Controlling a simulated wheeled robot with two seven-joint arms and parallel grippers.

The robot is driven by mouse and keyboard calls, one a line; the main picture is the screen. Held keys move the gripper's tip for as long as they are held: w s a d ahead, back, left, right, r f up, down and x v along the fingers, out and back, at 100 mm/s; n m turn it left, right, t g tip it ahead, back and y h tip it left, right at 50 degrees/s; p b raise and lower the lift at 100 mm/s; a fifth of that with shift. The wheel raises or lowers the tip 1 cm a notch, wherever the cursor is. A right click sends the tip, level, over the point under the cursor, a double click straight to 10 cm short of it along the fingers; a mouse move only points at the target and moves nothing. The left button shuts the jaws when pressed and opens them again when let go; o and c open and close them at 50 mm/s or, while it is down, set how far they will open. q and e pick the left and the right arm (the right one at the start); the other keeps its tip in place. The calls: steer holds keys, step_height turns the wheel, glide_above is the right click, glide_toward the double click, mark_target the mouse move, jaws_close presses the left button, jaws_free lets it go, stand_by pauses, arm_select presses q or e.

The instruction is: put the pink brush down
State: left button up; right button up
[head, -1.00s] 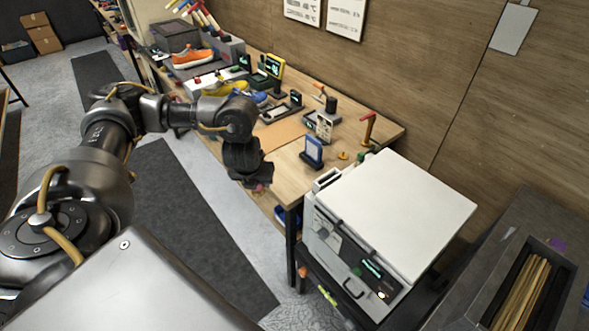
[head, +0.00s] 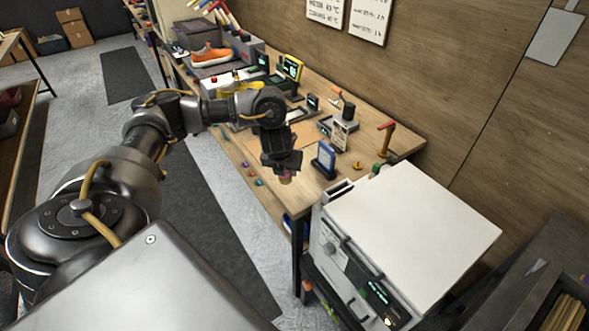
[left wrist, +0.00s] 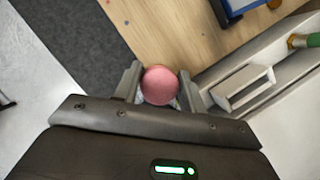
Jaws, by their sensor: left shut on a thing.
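The pink brush (left wrist: 160,85) is between the two fingers of my left gripper (left wrist: 160,97) in the left wrist view, and only its round pink end shows there. The left gripper is shut on it. In the head view the left gripper (head: 286,172) hangs pointing down over the near right end of the wooden workbench (head: 315,190), with a small bit of the pink brush (head: 287,180) showing at its tip. Whether the brush touches the bench top cannot be told. My right gripper does not show.
A blue-framed display stand (head: 325,160) stands just right of the gripper. A white machine (head: 415,215) stands at the bench's right end. Small coloured knobs (head: 252,172) lie left of the gripper. An orange sneaker (head: 212,56) and a red-handled tool (head: 386,138) are further back.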

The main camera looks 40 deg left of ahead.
arm_select(q)
steer(key=w+f, duration=0.1)
steer(key=w, duration=0.1)
steer(key=w+a+f+b, duration=0.1)
steer(key=f, duration=0.1)
steer(key=w+a+f+b, duration=0.1)
steer(key=w+f, duration=0.1)
steer(key=shift+w+f, duration=0.2)
steer(key=shift+w, duration=0.15)
steer(key=shift+w+a+f, duration=0.15)
steer(key=shift+w, duration=0.1)
steer(key=shift+w+f, duration=0.15)
steer(key=shift+f, duration=0.15)
steer(key=x, duration=0.3)
steer(key=shift+f, duration=0.45)
steer(key=o, duration=0.9)
